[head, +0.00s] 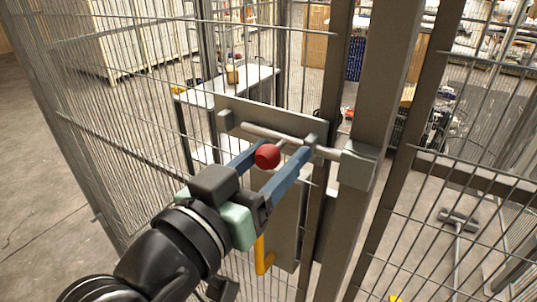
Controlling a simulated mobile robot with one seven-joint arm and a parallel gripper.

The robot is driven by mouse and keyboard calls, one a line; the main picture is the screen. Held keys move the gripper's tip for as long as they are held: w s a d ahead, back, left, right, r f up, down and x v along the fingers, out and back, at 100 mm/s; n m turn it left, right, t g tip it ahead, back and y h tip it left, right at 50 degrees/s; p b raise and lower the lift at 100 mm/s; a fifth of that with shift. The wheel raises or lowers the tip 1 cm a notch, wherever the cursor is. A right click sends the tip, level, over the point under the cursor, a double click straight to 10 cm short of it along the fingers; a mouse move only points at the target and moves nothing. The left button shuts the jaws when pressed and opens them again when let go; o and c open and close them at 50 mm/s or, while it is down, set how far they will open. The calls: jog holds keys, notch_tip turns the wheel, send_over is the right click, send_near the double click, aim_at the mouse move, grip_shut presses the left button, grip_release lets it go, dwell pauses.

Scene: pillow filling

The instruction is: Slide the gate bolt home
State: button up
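The gate bolt (272,134) is a pale grey rod on a grey backing plate (250,109), running through two bracket blocks. Its right end reaches the grey keeper block (357,166) on the post; I cannot tell how far it enters. A red ball knob (267,157) sits in front of the rod. My gripper (283,150) has its two blue fingers apart, one on each side of the knob. The knob looks close to the left finger, with a gap to the right finger. Whether either finger touches it is unclear.
A yellow handle (263,256) hangs below my gripper on the gate. Wire mesh panels (130,130) stand left and right, with thick grey posts (385,80) beside the bolt. A white table (235,85) stands behind the mesh. Bare floor shows at left.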

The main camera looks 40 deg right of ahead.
jog(key=shift+o, duration=0.3)
jog(key=shift+w+a, duration=0.1)
jog(key=shift+w, duration=0.05)
jog(key=shift+a, duration=0.45)
jog(key=b+v, duration=0.2)
jog(key=v, duration=1)
jog(key=shift+s, duration=0.2)
